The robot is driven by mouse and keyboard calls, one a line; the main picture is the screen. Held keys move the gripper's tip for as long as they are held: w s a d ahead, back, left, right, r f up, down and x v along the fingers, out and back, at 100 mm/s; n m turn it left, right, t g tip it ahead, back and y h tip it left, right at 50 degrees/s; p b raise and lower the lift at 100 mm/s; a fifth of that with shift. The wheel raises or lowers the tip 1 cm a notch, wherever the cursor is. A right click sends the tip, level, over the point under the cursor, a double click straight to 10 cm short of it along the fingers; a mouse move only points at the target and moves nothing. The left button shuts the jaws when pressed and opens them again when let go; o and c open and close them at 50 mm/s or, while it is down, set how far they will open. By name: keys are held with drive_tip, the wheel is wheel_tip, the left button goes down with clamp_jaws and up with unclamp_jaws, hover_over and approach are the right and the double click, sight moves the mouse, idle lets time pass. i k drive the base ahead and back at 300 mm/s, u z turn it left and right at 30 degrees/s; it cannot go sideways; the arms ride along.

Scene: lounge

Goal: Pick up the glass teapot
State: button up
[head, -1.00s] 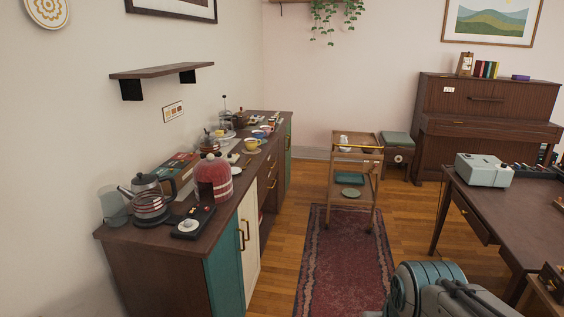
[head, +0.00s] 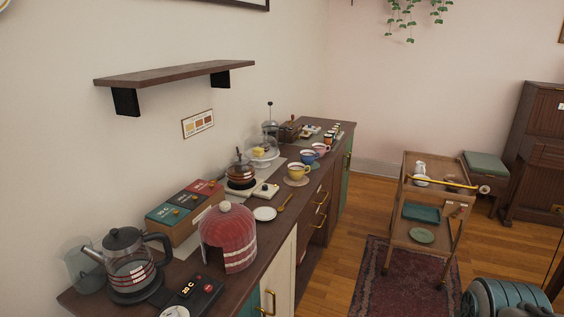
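A small pot (head: 241,174) with a brownish, glassy-looking body and a dark lid stands on a light warmer or plate at mid-counter, near the wall. A larger kettle (head: 130,270) with a clear, striped body, grey lid and dark handle sits on a dark base at the counter's near end. Which of the two is the glass teapot is hard to tell at this size. Both stand upright on the dark wooden counter (head: 335,148).
A red cosy (head: 230,238) and a box of tins (head: 188,213) stand between the pots. A clear jar (head: 82,268) is beside the kettle. Cups (head: 298,171) line the counter further back. A shelf (head: 175,75) overhangs. A trolley (head: 433,205) stands right, on a rug.

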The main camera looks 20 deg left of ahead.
sight(239, 175)
drive_tip(key=i, duration=2.7)
drive_tip(key=u, duration=2.15)
